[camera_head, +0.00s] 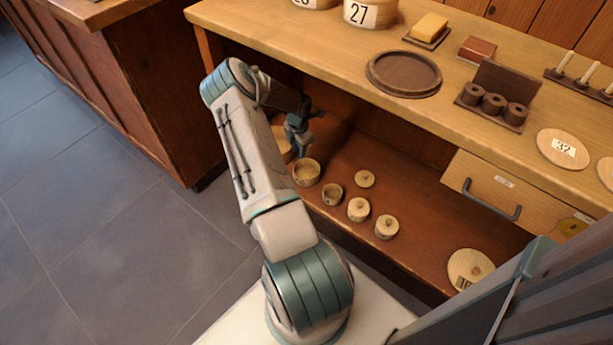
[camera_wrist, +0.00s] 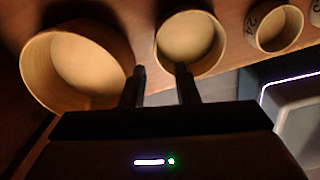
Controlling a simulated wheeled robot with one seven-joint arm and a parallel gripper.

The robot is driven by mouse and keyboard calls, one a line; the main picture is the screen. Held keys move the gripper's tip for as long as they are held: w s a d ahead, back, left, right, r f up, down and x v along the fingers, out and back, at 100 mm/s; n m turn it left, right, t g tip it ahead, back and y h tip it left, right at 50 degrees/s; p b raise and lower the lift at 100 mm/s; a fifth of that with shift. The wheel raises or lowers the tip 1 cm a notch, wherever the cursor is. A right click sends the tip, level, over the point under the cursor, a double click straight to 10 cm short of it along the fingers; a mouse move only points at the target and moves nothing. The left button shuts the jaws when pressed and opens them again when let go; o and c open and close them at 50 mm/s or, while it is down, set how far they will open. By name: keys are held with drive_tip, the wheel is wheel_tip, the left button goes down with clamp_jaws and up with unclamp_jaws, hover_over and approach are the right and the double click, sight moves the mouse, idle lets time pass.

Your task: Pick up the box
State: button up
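Several round, open wooden boxes stand on the lower shelf; the frames do not single one out as the box. In the wrist view a large box (camera_wrist: 85,65) is at left, a medium box (camera_wrist: 190,42) at centre and a smaller box (camera_wrist: 274,28) marked 24 at right. My gripper (camera_wrist: 160,72) is open, its fingers apart with nothing clearly between them. The left fingertip is at the large box's right rim, and the right fingertip overlaps the medium box's near rim; contact cannot be told. In the head view my gripper (camera_head: 300,138) is beside the medium box (camera_head: 306,172), partly hiding the large box (camera_head: 283,145).
The counter (camera_head: 300,40) overhangs the shelf (camera_head: 325,150). Small lidded boxes (camera_head: 358,209) and a loose lid (camera_head: 365,178) are right of the medium box. A drawer (camera_head: 520,195) is farther right. A dark round tray (camera_head: 404,74) and a spool rack (camera_head: 495,100) stand on the counter.

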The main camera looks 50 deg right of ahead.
sight(299, 162)
drive_tip(key=f+b, duration=0.1)
drive_tip(key=f, duration=0.3)
drive_tip(key=f+b, duration=0.2)
drive_tip(key=f, duration=0.2)
drive_tip(key=shift+w+f, duration=0.2)
drive_tip(key=shift+f, duration=0.2)
drive_tip(key=shift+r, duration=0.1)
clamp_jaws()
